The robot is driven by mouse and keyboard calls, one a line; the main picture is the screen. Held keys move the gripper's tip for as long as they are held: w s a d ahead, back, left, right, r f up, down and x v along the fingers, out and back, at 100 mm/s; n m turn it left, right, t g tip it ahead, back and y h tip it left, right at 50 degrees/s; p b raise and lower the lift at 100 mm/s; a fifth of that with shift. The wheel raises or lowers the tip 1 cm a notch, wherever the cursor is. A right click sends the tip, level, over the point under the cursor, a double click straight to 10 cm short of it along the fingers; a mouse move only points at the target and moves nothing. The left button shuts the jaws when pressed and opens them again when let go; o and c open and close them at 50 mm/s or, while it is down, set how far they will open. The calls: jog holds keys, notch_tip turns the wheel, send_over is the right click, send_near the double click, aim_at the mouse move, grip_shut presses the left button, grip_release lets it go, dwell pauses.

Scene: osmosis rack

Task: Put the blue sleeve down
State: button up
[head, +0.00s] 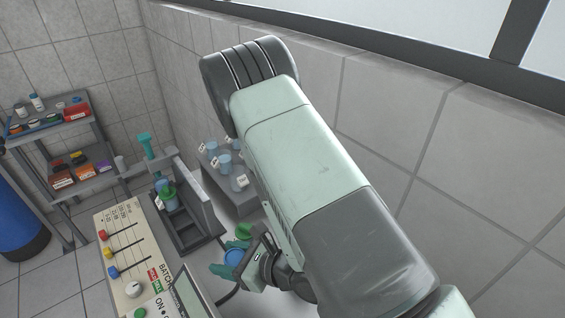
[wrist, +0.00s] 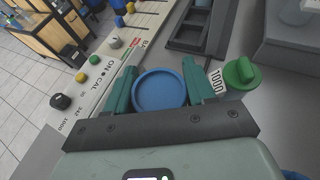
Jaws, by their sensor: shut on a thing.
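The blue sleeve shows in the wrist view (wrist: 160,91) as a round blue cup-like piece with a raised rim. My gripper (wrist: 158,76) is shut on it, with one green finger pressed on each side. In the head view the blue sleeve (head: 234,257) is small and partly covered by my gripper (head: 236,262), at the lower middle. I cannot tell whether the underside of the sleeve touches the surface below.
A control panel (head: 122,240) with coloured sliders lies left. A dark rack (head: 190,235) holds a green-topped piece. Labelled clear cups (head: 224,163) stand on a grey block behind.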

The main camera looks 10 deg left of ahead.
jog(key=w+d+r+m+t, duration=0.2)
jog(key=w+r, duration=0.9)
notch_tip(320, 180, up, 29)
jog(key=m+t+h, duration=0.6)
jog(key=m+h, duration=0.1)
send_over(381, 68)
jog(key=a, duration=0.5)
jog(key=d, duration=0.1)
jog(key=d+f+m+h, duration=0.1)
jog(key=d, duration=0.1)
jog(key=d+m, duration=0.1)
jog(key=d, duration=0.1)
jog(key=shift+s+d+f+t+h, duration=0.15)
jog(key=shift+t+h, duration=0.25)
